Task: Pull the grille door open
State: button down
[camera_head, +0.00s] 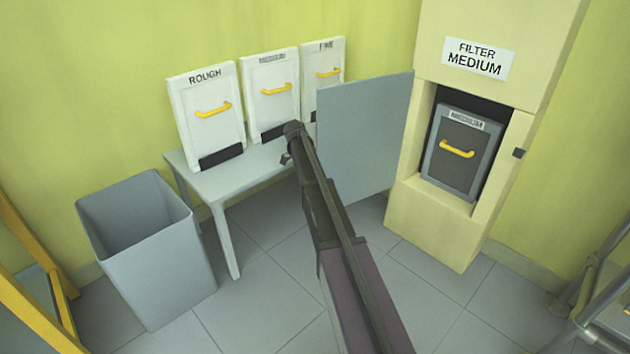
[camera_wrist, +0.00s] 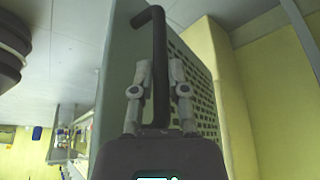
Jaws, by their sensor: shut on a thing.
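The grille door (camera_head: 365,140) is a grey-blue panel. It stands swung out from the left side of the cream filter housing (camera_head: 440,225), well open. In the wrist view the door (camera_wrist: 122,55) shows a plain edge face and a slotted grille face. Its black bar handle (camera_wrist: 159,45) runs between the fingers of my gripper (camera_wrist: 159,75), which is shut on it. In the head view my arm hides most of the gripper and the handle. Inside the housing opening a grey filter (camera_head: 462,170) with a yellow handle is in plain sight.
A grey table (camera_head: 225,190) at the left bears white filter panels labelled ROUGH (camera_head: 210,125), MEDIUM (camera_head: 270,95) and one partly hidden by the door (camera_head: 322,85). A grey bin (camera_head: 150,250) stands in front. Metal rails (camera_head: 590,300) stand at lower right. Floor before the housing is clear.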

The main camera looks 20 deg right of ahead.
jog(key=shift+d, duration=0.1)
jog(key=c, duration=0.6)
grip_release()
jog(key=shift+c, duration=0.2)
